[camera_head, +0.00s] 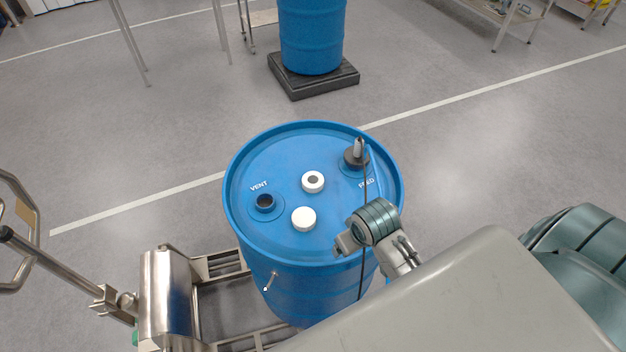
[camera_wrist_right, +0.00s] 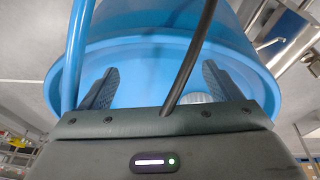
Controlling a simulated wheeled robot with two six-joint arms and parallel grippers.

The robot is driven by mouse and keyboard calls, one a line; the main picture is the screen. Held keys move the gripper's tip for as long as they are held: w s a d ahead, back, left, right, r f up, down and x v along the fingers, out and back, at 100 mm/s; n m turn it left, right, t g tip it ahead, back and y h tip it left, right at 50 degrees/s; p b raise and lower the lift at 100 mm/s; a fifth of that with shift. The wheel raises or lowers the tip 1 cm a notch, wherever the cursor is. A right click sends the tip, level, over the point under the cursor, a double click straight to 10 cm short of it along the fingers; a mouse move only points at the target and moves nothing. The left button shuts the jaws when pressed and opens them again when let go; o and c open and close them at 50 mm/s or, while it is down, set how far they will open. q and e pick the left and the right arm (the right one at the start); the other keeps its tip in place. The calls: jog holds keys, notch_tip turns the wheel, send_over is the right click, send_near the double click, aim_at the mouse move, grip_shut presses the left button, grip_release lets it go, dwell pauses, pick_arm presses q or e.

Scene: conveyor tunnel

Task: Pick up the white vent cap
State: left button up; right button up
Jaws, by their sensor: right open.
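A plain white cap (camera_head: 303,219) lies on the lid of the blue drum (camera_head: 240,232), near its front middle. A second white round piece with a dark centre (camera_head: 312,182) lies just behind it. Which of the two is the vent cap is not marked. The VENT port (camera_head: 265,202) on the left of the lid shows a dark opening. My right gripper (camera_head: 343,244) is over the drum's front right rim, to the right of the plain cap and apart from it. In the wrist view its fingers (camera_wrist_right: 160,86) are open; a pale ribbed piece (camera_wrist_right: 194,98) shows partly between them. My left gripper is out of view.
A dark fitting (camera_head: 356,157) stands in the FEED port, and a dark hose (camera_head: 363,210) hangs from it past my right gripper. A steel drum trolley (camera_head: 168,295) stands at front left. Another blue drum (camera_head: 312,35) stands behind on a black base (camera_head: 295,90).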

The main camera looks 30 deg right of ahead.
jog(key=shift+m+g, duration=0.3)
jog(key=w, duration=0.7)
jog(key=w+d+r, duration=0.1)
jog(key=w, duration=0.2)
jog(key=shift+w, duration=0.3)
jog(key=w+d+r, duration=0.1)
jog(key=w+r, duration=0.4)
jog(key=w, duration=0.7)
jog(key=g+p, duration=0.1)
jog(key=p, duration=0.1)
send_over(313, 180)
jog(key=shift+m+y, duration=0.3)
jog(key=shift+y, duration=0.1)
jog(key=f, duration=0.5)
jog(key=shift+s+d, duration=0.15)
jog(key=shift+s, duration=0.25)
jog(key=f, duration=0.1)
jog(key=f+p, duration=0.1)
jog(key=f, duration=0.1)
jog(key=f+p, duration=0.1)
jog(key=shift+w+f, duration=0.2)
jog(key=shift+w, duration=0.1)
jog(key=shift+w+f, duration=0.1)
jog(key=shift+f, duration=0.3)
jog(key=shift+c, duration=0.5)
jog(key=c, duration=1)
